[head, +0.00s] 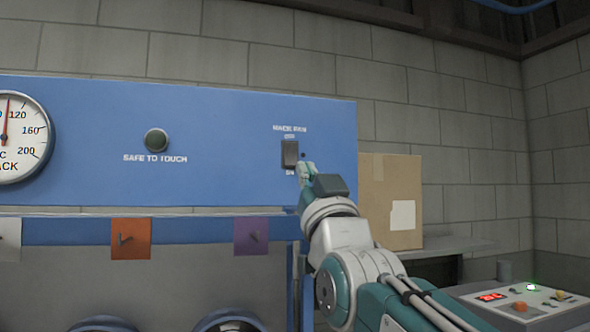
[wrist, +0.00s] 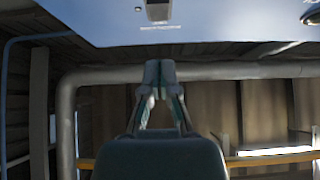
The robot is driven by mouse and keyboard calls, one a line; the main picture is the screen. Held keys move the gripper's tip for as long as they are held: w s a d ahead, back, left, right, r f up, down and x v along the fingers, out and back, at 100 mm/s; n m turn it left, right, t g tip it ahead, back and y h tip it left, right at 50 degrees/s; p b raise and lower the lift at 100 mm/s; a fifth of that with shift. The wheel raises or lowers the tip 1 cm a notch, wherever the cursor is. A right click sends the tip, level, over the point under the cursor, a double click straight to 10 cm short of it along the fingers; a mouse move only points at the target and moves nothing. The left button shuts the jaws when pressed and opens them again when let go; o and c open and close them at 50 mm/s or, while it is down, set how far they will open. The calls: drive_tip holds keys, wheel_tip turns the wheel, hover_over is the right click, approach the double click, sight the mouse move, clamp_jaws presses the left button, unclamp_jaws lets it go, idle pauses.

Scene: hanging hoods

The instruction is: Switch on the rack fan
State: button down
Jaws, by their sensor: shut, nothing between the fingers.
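The rack fan switch (head: 290,153) is a dark upright rocker on the blue panel (head: 220,130), under a label that reads roughly "RACK FAN", with "ON" below it. In the wrist view the switch (wrist: 158,12) shows at the top edge, beyond my fingertips. My gripper (head: 305,170) is shut and empty, with its tips close to the lower right of the switch in the head view. In the wrist view my gripper (wrist: 160,72) has its fingertips together below the switch. I cannot tell whether they touch the panel.
A dark green "SAFE TO TOUCH" lamp (head: 157,140) and a dial gauge (head: 15,137) are on the panel to the left. Orange (head: 131,240) and purple (head: 251,236) tags sit below. A cardboard box (head: 390,195) stands right of the panel, and a control console (head: 525,302) is at lower right.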

sight(291, 165)
drive_tip(key=w, duration=0.1)
drive_tip(key=w+a, duration=0.1)
drive_tip(key=w, duration=0.1)
drive_tip(key=w+r, duration=0.1)
drive_tip(key=shift+w+a, duration=0.2)
drive_tip(key=shift+w, duration=0.05)
drive_tip(key=shift+w+a, duration=0.15)
drive_tip(key=shift+w, duration=0.5)
drive_tip(key=shift+w+a+f, duration=0.15)
drive_tip(key=shift+w, duration=0.3)
